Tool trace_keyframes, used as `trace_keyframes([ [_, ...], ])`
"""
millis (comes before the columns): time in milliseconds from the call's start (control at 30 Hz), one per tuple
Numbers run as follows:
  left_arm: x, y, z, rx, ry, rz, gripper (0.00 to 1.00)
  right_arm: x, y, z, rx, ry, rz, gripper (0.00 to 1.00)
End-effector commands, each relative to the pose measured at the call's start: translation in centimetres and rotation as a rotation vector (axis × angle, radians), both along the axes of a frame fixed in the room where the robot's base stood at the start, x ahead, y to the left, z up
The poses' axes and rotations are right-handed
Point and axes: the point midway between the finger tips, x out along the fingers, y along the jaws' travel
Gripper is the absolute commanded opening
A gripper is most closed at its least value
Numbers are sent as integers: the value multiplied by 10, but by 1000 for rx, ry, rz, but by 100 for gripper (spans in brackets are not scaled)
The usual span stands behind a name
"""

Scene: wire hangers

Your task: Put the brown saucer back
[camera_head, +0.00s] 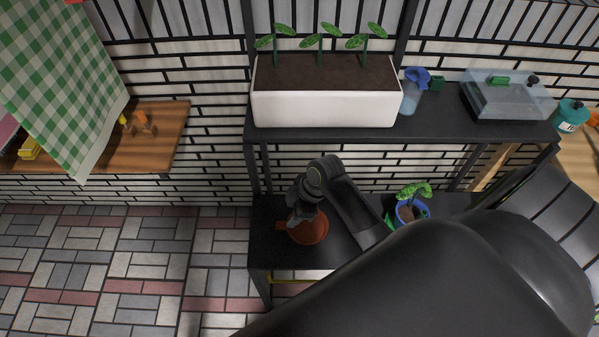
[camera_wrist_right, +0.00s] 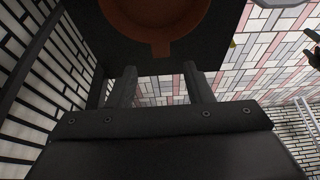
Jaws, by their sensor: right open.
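The brown saucer (camera_head: 311,230) lies on the lower black shelf (camera_head: 270,250), near its left end. It has a small tab on its rim. In the right wrist view the saucer (camera_wrist_right: 155,43) shows at the top, with the tab pointing down toward my fingers. My right gripper (camera_head: 300,222) is over the saucer's left part in the head view and hides some of it. In the wrist view my right gripper (camera_wrist_right: 161,80) is open, with nothing between its fingers, and the tab lies near the gap.
A blue pot with a plant (camera_head: 410,205) stands right of my forearm on the lower shelf. A white planter (camera_head: 325,105), a spray bottle (camera_head: 413,92) and a clear box (camera_head: 505,98) stand on the upper shelf above. A wooden shelf (camera_head: 160,130) is at left.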

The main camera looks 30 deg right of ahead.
Motion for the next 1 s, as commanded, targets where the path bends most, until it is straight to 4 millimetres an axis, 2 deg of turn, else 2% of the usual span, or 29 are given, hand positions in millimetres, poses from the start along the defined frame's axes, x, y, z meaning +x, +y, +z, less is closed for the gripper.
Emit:
trace_keyframes([
  [100, 0, 0, 2, 0, 0, 0, 100, -5, -8, 20, -3, -2, 2, 46],
  [300, 0, 0, 4, 0, 0, 0, 100, -9, -14, 40, -1, 1, 0, 46],
  [1000, 0, 0, 4, 0, 0, 0, 100, -10, -15, 44, 0, 1, 0, 46],
])
